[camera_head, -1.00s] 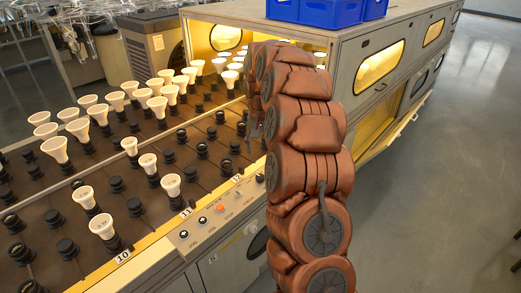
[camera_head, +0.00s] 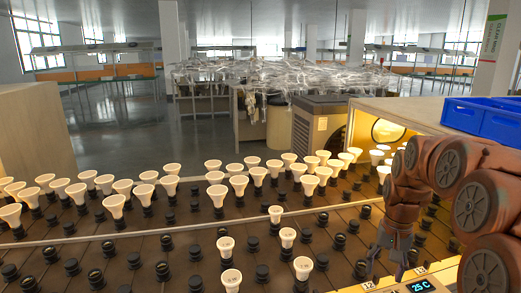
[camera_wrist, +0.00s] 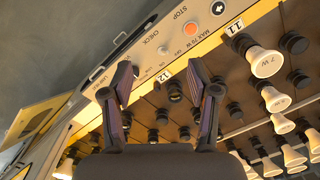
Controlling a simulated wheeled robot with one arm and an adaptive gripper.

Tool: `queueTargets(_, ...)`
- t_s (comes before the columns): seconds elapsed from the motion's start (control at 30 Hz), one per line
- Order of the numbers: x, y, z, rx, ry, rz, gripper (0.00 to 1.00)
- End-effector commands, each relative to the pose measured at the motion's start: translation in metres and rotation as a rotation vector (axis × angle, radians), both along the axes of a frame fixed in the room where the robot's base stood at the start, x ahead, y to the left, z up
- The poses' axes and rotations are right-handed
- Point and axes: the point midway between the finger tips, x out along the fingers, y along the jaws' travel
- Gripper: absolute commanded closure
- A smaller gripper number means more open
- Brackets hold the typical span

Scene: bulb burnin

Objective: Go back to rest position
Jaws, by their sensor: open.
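My gripper (camera_head: 388,256) hangs fingers down at the right of the head view, above the front edge of the bulb conveyor near the 12 label. In the wrist view my gripper (camera_wrist: 158,82) is open, its two dark fingers spread apart with nothing between them. Black empty sockets (camera_wrist: 175,92) lie below it. White bulbs (camera_head: 232,279) stand in several sockets of the conveyor; one bulb marked 7 W (camera_wrist: 264,62) is near the 11 label in the wrist view. My fingers appear apart from all bulbs.
The control panel (camera_wrist: 165,48) with an orange stop button lies along the front edge. A lit oven tunnel (camera_head: 389,131) and blue crates (camera_head: 480,119) are at the right. Wrapped goods (camera_head: 285,80) and a dark machine (camera_head: 319,125) stand behind. Open floor (camera_head: 115,130) lies at the back left.

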Motion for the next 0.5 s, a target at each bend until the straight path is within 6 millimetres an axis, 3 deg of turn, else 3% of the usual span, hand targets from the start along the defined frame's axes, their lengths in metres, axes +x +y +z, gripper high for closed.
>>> queueTargets(0.03, -0.012, 0.012, 0.011, 0.000, 0.002, 0.030, 0.40)
queueTargets(0.2, -0.055, 0.044, 0.029, 0.004, 0.019, 0.116, 0.40)
queueTargets(0.5, -0.138, 0.087, 0.049, 0.004, 0.052, 0.248, 0.40)
